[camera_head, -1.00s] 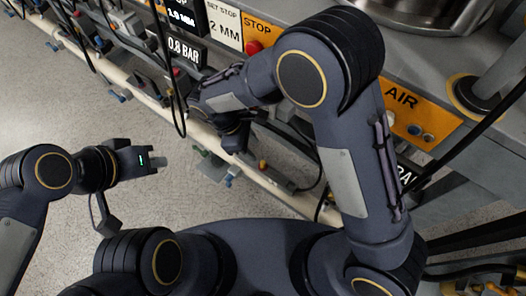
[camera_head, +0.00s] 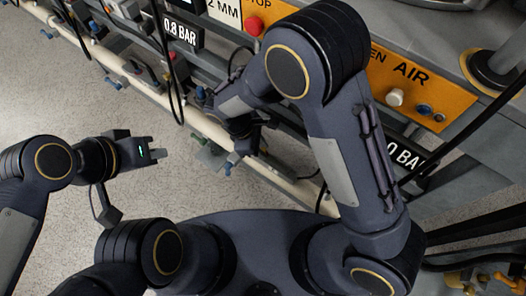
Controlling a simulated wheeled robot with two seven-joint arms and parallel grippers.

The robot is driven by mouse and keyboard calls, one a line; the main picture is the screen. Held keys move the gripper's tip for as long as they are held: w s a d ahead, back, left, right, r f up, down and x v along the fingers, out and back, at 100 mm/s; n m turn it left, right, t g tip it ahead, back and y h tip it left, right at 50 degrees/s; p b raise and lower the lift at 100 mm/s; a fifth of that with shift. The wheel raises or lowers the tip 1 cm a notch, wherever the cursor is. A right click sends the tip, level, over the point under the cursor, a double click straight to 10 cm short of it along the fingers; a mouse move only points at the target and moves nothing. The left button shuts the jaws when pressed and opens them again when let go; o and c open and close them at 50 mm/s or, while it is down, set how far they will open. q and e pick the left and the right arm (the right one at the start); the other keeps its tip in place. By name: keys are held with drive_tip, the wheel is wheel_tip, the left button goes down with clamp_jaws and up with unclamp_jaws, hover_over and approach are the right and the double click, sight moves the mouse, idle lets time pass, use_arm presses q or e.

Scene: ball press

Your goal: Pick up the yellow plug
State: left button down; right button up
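I cannot make out the yellow plug for certain. Small yellow parts (camera_head: 465,279) show at the lower right corner, partly cut off by the picture edge; I cannot tell if one is a plug. My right gripper (camera_head: 247,148) points down beside the cream pipe along the machine front, largely hidden behind its own arm; its fingers are too small and dark to read. My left gripper (camera_head: 160,153) is over the bare floor at the left, apart from the machine, with nothing visible in it; its finger gap is unclear.
A cream pipe (camera_head: 205,125) with small valves runs along the machine's lower front. Black cables (camera_head: 168,70) hang before it. An orange AIR panel (camera_head: 412,85) carries several knobs. A red button (camera_head: 255,25) is at the top. Grey floor (camera_head: 60,100) is clear at left.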

clamp_jaws()
